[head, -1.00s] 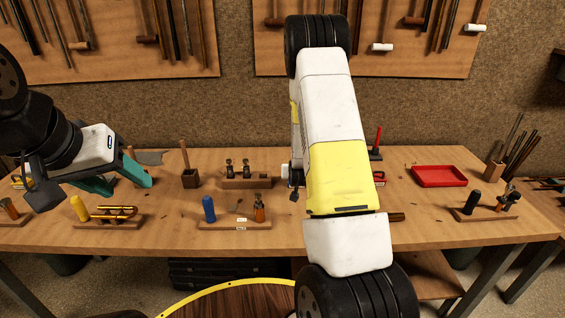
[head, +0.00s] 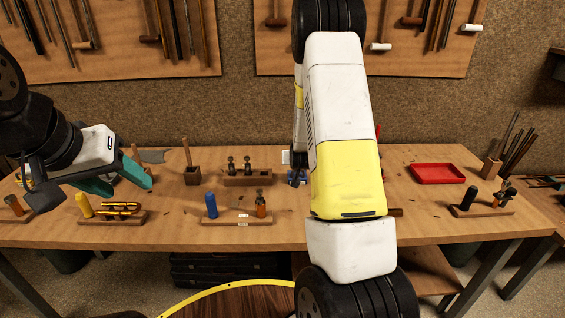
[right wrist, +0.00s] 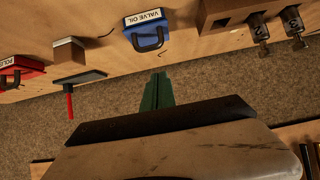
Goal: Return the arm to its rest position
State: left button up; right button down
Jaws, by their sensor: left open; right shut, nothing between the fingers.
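My right arm (head: 345,150) stands large across the middle of the head view, and its gripper is hidden behind the arm there. In the right wrist view, my right gripper (right wrist: 157,92) shows as green fingers shut together with nothing between them, above the floor-coloured speckled surface and apart from the bench items. My left gripper (head: 127,184) is at the left of the head view, its teal fingers apart and empty, above the left part of the bench.
The wooden bench (head: 330,232) carries a horn-parts rack (head: 115,217), a rack with a blue handle (head: 211,205), a red tray (head: 437,174) and a rack at right (head: 482,210). A blue valve oil box (right wrist: 150,38) and red box (right wrist: 18,70) show in the wrist view.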

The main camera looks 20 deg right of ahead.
jog(key=s+f, duration=0.1)
jog(key=s, duration=0.1)
jog(key=s+a+f, duration=0.1)
jog(key=s+f, duration=0.1)
jog(key=s, duration=0.1)
jog(key=s+a+f, duration=0.1)
jog(key=s+f, duration=0.1)
jog(key=shift+s, duration=0.4)
jog(key=s+a+r+g+y, duration=0.1)
jog(key=s+a+r+y, duration=0.2)
jog(key=r, duration=0.6)
jog(key=s+a+r+g+y, duration=0.1)
jog(key=s+a+r, duration=0.35)
jog(key=r, duration=0.55)
jog(key=s+a+r+n+g, duration=0.1)
jog(key=s+r, duration=0.2)
jog(key=s, duration=0.3)
jog(key=s+a+r+n, duration=0.1)
jog(key=s+a+r, duration=0.1)
jog(key=s, duration=0.5)
jog(key=s+a+r+n+g+y, duration=0.1)
jog(key=s+a+r, duration=0.1)
jog(key=s+r, duration=0.3)
jog(key=shift+s+g, duration=0.3)
jog(key=shift+s, duration=0.55)
jog(key=shift+r, duration=0.1)
